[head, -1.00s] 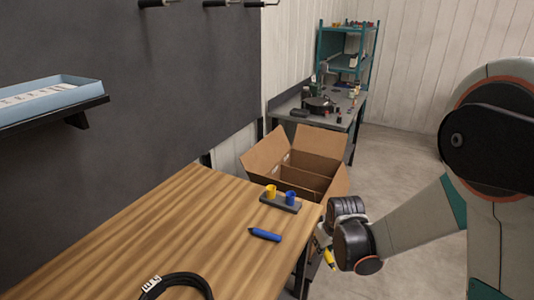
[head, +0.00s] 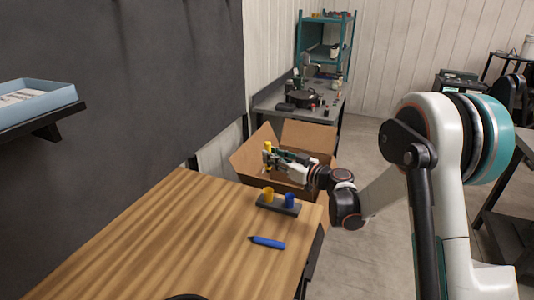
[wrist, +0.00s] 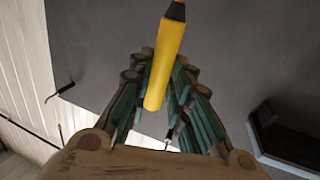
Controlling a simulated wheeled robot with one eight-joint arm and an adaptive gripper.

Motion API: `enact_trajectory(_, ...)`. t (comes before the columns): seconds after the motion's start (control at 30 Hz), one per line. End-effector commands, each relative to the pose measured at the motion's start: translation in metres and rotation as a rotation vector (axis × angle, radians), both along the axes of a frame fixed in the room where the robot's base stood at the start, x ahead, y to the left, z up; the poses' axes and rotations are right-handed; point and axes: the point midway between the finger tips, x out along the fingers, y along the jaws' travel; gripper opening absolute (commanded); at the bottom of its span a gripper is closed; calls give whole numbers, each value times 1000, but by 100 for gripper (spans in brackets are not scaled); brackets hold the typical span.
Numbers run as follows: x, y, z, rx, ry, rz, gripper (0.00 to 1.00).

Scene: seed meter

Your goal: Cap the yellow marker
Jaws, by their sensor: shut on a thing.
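My gripper (head: 272,156) is shut on the yellow marker (head: 268,147) and holds it in the air, beyond and above the holder in the head view. In the wrist view the yellow marker (wrist: 165,62) stands between the fingers (wrist: 158,82), its dark tip toward the top edge. Which way the tip points in the head view is too small to tell. The yellow cap (head: 268,194) and the blue cap (head: 290,199) stand side by side in a dark holder (head: 277,209) near the table's far right corner. The marker is apart from the yellow cap.
A blue marker (head: 267,242) lies on the wooden table (head: 180,240) in front of the holder. An open cardboard box (head: 254,150) stands behind the table. A shelf with a light blue tray (head: 40,97) is at left. Most of the tabletop is clear.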

Motion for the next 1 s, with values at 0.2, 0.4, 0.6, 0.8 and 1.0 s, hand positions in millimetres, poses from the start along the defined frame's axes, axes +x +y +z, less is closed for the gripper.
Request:
enact_trajectory(0.2,5,-3,2,20,-10,-17,0)
enact_trajectory(0.4,5,-2,-10,19,-10,-16,0)
enact_trajectory(0.6,4,-2,-28,18,-9,-15,0)
enact_trajectory(0.8,4,-2,-46,18,-9,-15,0)
enact_trajectory(1.0,4,-2,-64,18,-9,-15,0)
